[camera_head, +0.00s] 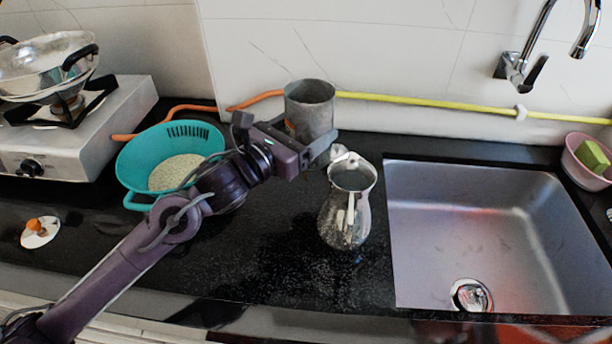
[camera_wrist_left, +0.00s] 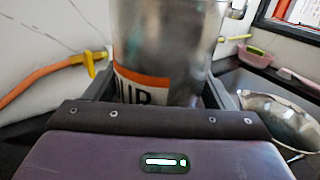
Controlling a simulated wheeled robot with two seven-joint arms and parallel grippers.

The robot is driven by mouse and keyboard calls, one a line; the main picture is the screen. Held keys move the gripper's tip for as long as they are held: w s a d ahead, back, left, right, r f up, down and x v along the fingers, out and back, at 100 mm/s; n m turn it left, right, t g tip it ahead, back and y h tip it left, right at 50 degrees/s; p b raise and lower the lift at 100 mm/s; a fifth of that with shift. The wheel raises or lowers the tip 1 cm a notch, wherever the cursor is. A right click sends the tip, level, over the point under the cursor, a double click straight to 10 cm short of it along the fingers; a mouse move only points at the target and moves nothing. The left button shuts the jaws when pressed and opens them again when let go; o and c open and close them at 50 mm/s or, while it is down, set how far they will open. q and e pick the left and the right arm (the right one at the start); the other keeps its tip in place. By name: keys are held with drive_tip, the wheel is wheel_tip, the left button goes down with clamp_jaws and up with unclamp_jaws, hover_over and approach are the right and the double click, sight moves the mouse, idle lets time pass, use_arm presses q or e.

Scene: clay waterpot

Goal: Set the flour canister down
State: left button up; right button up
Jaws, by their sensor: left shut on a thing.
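The flour canister (camera_head: 309,103) is a grey metal cylinder with an open top, at the back of the counter near the wall in the head view. In the left wrist view the canister (camera_wrist_left: 165,50) stands upright between my fingers and shows an orange band and part of a dark-lettered label. My left gripper (camera_head: 316,149) is shut on it. The gripper and wrist hide the canister's lower part and base, so I cannot tell whether it touches the counter. My right gripper is not in view.
A metal pitcher (camera_head: 345,215) stands close to the right of my left gripper. The steel sink (camera_head: 490,240) is further right. A teal colander (camera_head: 140,165) with grain is on the left, near the stove (camera_head: 110,130). A hose (camera_head: 420,101) runs along the wall. The front-middle counter is clear.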

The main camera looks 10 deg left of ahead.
use_arm(q)
wheel_tip(320, 180, down, 8)
drive_tip(key=shift+r, duration=0.1)
wheel_tip(320, 180, down, 3)
drive_tip(key=shift+f, duration=0.35)
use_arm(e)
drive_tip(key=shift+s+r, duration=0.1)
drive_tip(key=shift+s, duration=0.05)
use_arm(q)
drive_tip(key=shift+f, duration=0.1)
drive_tip(key=shift+f, duration=0.1)
drive_tip(key=o, duration=1.4)
drive_tip(key=shift+f, duration=0.1)
drive_tip(key=shift+o, duration=0.2)
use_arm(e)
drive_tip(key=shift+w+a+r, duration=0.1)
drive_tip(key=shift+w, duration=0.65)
